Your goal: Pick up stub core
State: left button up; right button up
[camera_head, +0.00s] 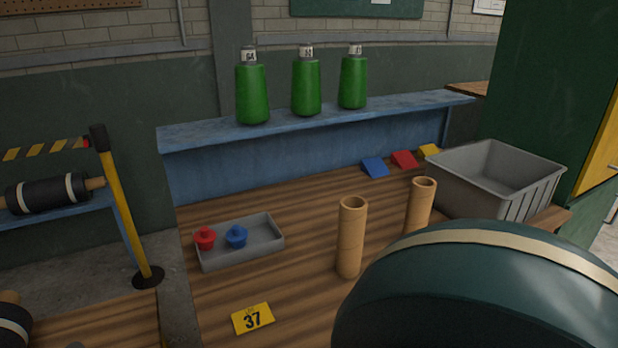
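Two tan, hollow cardboard tubes stand upright on the wooden tabletop. The nearer tube (351,238) is in full view right of centre. The farther tube (420,208) stands behind it to the right, with its foot hidden by a large dark green rounded thing (470,300). Either tube could be the stub core; I cannot tell which. The green thing has a cream band, is very close to the camera and fills the lower right. Neither of my grippers shows, and I cannot tell whether one is hidden behind the green thing.
A grey tray (240,252) holds a red and a blue knobbed piece. A grey bin (492,182) stands at right, near coloured wedges (404,159). Green cones (306,86) stand on a blue shelf (190,137). A yellow post (124,215) stands left.

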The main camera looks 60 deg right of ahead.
aim_at(353, 207)
jog(key=z, duration=2.5)
